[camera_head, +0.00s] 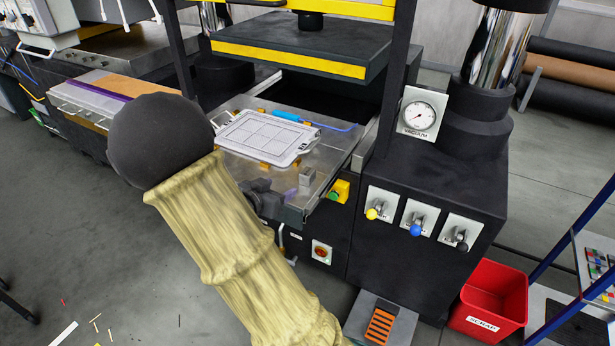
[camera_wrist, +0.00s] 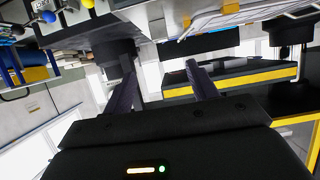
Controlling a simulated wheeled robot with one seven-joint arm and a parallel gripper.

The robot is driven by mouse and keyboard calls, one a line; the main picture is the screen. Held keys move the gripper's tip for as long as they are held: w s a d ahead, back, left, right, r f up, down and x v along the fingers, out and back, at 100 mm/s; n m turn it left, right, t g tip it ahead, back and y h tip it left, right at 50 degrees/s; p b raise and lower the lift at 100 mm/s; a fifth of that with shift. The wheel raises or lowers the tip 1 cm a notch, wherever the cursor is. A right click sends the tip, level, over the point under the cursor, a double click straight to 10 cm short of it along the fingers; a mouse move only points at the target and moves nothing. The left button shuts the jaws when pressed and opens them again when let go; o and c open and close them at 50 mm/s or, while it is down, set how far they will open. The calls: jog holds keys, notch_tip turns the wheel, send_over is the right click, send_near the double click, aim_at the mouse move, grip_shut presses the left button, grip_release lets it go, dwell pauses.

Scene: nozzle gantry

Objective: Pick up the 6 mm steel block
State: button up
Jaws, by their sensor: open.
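A small grey steel block (camera_head: 306,176) stands on the metal table (camera_head: 335,160) near its front right corner, in the head view. No size marking on it is readable. My gripper (camera_head: 276,200) shows partly behind my sleeved arm, at the table's front edge, left of and nearer than the block and apart from it. In the wrist view my gripper (camera_wrist: 160,66) has its two dark fingers spread with nothing between them. I cannot make out the block in the wrist view.
A white framed plate (camera_head: 266,137) with a grid lies on the table behind the block, with a blue-handled tool (camera_head: 288,116) beyond it. The black press platen (camera_head: 300,45) hangs above. A yellow box with a green button (camera_head: 338,191) sits at the table's right front edge.

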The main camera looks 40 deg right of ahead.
jog(key=p, duration=0.1)
send_near(306, 172)
jog(key=x, duration=0.5)
jog(key=shift+s+f, duration=0.1)
jog(key=shift+s, duration=0.1)
jog(key=shift+p+x, duration=1.1)
jog(key=shift+x, duration=1.55)
jog(key=shift+a, duration=0.1)
jog(key=shift+w, duration=0.1)
grip_shut()
